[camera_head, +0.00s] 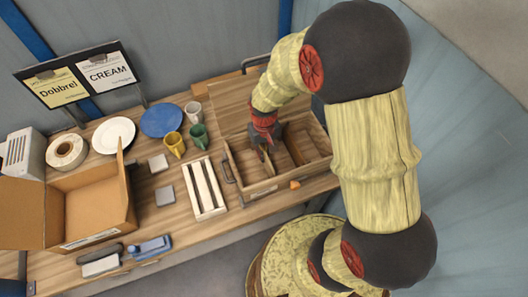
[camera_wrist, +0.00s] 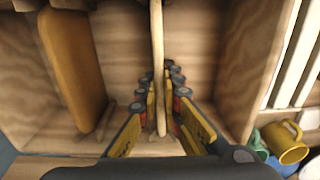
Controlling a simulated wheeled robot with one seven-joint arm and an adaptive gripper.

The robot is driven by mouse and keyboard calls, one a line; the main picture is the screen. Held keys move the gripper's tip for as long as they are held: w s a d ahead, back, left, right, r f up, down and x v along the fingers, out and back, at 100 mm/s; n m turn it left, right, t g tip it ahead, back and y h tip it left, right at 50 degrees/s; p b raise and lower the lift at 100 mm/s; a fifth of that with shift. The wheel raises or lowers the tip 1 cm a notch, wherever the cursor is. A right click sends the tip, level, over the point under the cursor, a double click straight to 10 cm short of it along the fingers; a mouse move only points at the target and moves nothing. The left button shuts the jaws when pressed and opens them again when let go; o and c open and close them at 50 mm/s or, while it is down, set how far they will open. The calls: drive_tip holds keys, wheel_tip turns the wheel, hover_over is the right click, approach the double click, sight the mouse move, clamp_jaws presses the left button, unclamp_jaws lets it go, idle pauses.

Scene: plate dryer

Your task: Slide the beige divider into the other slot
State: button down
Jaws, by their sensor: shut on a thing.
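The beige divider (camera_wrist: 157,45) is a thin upright board, seen nearly edge-on in the wrist view. In the head view it shows as a pale strip (camera_head: 268,166) inside the wooden box (camera_head: 232,165). My gripper (camera_wrist: 160,80) is shut on the divider, with a finger on each side. In the head view my gripper (camera_head: 264,142) reaches down into the box's left part. A browner divider (camera_wrist: 75,65) stands apart, on the left in the wrist view and right of my gripper in the head view (camera_head: 294,146). Whether the beige divider's lower edge sits in a slot is unclear.
A white slatted rack (camera_head: 204,188) stands left of the box. Green (camera_head: 198,137), yellow (camera_head: 175,144) and white (camera_head: 193,111) mugs are close by. A cardboard box (camera_head: 88,207) stands farther left. Box floor shows bare on both sides of the held divider.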

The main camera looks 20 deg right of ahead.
drive_tip(key=c, duration=1.9)
unclamp_jaws()
drive_tip(key=shift+r, duration=0.1)
wheel_tip(320, 180, up, 12)
drive_tip(key=s+r+t+b, duration=0.5)
drive_tip(key=s+r+b, duration=0.2)
drive_tip(key=s+r, duration=0.5)
drive_tip(key=s, duration=0.2)
drive_tip(key=shift+s+t, duration=0.3)
drive_tip(key=shift+s, duration=0.05)
